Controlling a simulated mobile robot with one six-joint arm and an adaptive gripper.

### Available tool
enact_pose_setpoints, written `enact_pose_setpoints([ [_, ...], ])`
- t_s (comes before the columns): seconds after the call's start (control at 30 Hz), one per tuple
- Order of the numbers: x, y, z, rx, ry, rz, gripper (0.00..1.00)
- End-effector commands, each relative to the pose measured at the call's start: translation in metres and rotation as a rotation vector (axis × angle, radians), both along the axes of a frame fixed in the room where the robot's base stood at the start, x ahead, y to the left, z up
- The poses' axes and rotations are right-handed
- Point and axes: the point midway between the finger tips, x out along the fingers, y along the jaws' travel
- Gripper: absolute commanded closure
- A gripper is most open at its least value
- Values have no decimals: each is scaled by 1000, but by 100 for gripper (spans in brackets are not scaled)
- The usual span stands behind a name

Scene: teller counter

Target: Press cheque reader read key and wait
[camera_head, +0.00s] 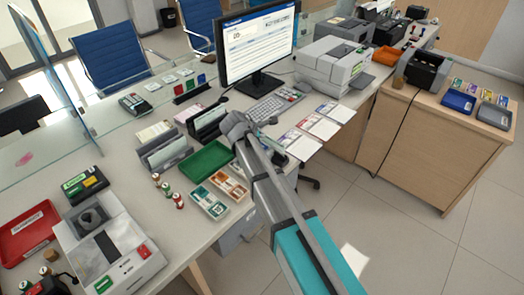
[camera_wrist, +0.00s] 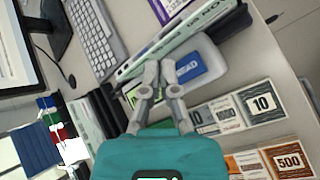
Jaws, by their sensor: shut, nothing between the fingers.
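The cheque reader appears to be the pale grey device (camera_wrist: 207,66) in the wrist view, with a blue key (camera_wrist: 190,70) whose lettering is too small to read surely. My gripper (camera_wrist: 161,76) is shut and empty; its fingertips are just left of the blue key in that picture. I cannot tell whether they touch the device. A small green display (camera_wrist: 131,97) shows beside the fingers. In the head view my gripper (camera_head: 240,127) is over the counter near the keyboard, and my arm hides most of the device.
The monitor (camera_head: 257,42) and keyboard (camera_head: 266,108) stand behind my gripper. A green tray (camera_head: 204,161), banknote trays (camera_head: 229,187) and dark file holders (camera_head: 165,153) lie close by on the counter. Paper slips (camera_head: 318,127) lie to the right. A glass screen runs along the left.

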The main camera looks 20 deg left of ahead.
Motion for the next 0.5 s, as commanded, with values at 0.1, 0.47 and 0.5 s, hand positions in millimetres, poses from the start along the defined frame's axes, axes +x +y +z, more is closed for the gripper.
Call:
enact_pose_setpoints([
  [0.1, 0, 0, -14, 0, 0, 0, 100],
  [0.47, 0, 0, -27, 0, 0, 0, 100],
  [0.5, 0, 0, -27, 0, 0, 0, 100],
])
